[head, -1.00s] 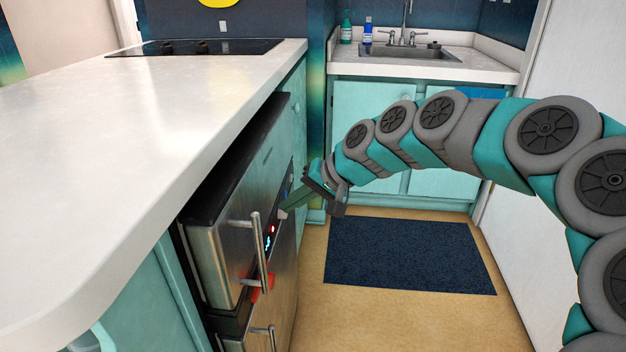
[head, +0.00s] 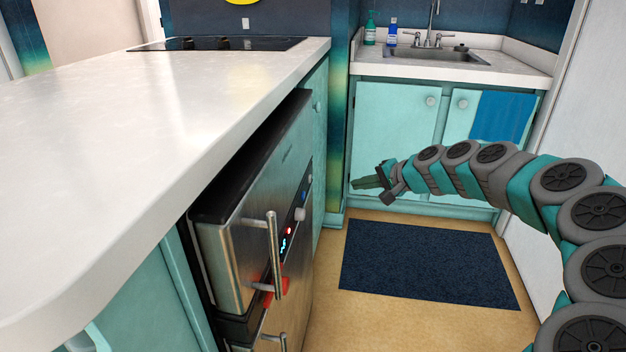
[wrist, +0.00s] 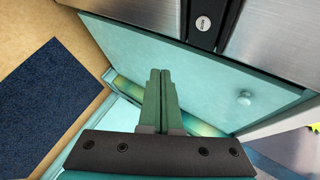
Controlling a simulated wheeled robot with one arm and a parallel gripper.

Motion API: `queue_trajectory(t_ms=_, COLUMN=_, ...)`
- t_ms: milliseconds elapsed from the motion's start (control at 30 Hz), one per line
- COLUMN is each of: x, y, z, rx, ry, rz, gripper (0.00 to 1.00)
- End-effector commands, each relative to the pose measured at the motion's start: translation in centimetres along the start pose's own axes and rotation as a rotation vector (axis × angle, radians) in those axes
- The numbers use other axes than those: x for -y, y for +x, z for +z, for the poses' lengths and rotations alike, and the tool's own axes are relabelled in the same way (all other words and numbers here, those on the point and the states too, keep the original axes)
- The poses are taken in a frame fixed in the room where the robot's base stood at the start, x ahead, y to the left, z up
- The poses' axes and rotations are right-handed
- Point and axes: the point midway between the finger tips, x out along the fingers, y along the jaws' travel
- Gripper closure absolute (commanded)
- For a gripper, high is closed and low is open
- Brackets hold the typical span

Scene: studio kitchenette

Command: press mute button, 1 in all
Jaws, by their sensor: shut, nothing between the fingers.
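The steel appliance (head: 235,262) under the counter has a dark control strip on its front. In the wrist view a white round button (wrist: 203,23) with dark lettering, too small to read surely, sits on a black strip near the top. My gripper (head: 355,184) is shut and empty, in the air to the right of the appliance and apart from it. In the wrist view its fingers (wrist: 161,78) point toward a teal cabinet panel, below the white button.
A bar handle (head: 275,255) sticks out from the appliance front, with something red (head: 276,290) behind it. The white countertop (head: 150,120) overhangs above. A dark blue mat (head: 425,262) lies on the floor. Sink cabinets (head: 395,130) stand behind my gripper.

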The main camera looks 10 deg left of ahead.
Motion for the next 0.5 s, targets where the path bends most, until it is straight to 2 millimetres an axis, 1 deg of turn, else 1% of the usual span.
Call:
queue_trajectory(t_ms=167, x=0.1, y=0.1, z=0.1, rx=0.001, ry=-0.001, rz=0.000, gripper=1.00)
queue_trajectory(t_ms=267, x=0.5, y=0.6, z=0.5, rx=0.002, ry=-0.002, rz=0.001, gripper=1.00)
queue_trajectory(t_ms=500, x=2.0, y=2.6, z=2.1, rx=0.007, ry=-0.002, rz=0.002, gripper=1.00)
